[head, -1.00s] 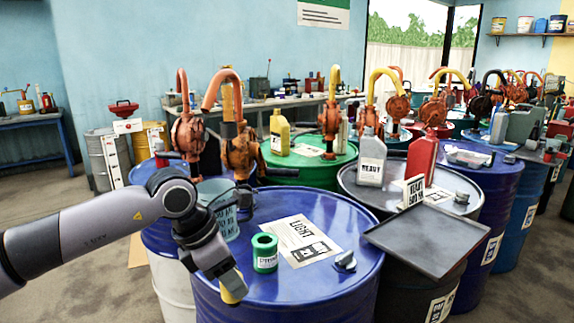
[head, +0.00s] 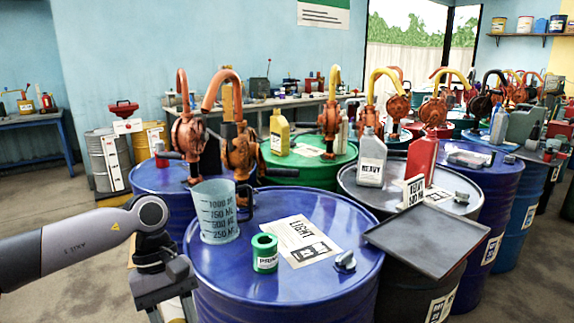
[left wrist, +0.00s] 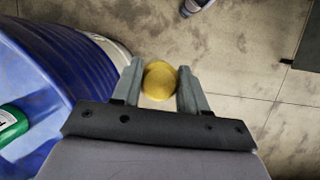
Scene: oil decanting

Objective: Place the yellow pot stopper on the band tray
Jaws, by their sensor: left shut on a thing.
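The yellow pot stopper (left wrist: 160,80) is round and sits between the two grey fingers of my left gripper (left wrist: 160,75) in the left wrist view. The gripper is shut on it, over open floor beside the blue drum. In the head view, my left gripper (head: 174,310) is at the bottom edge, left of the blue drum, its fingertips at the frame edge. The stopper is hardly visible there. A flat grey tray (head: 428,240), which I take as the band tray, lies empty on a dark drum at the right, with a small sign at its back edge. My right gripper is not in view.
The blue drum (head: 290,283) carries a measuring jug (head: 217,215), a green tin (head: 265,255), a LIGHT sheet (head: 303,240) and a grey cap (head: 345,262). A grey bottle (head: 371,160) and red bottle (head: 422,160) stand behind the tray. Rusty pumps rise behind.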

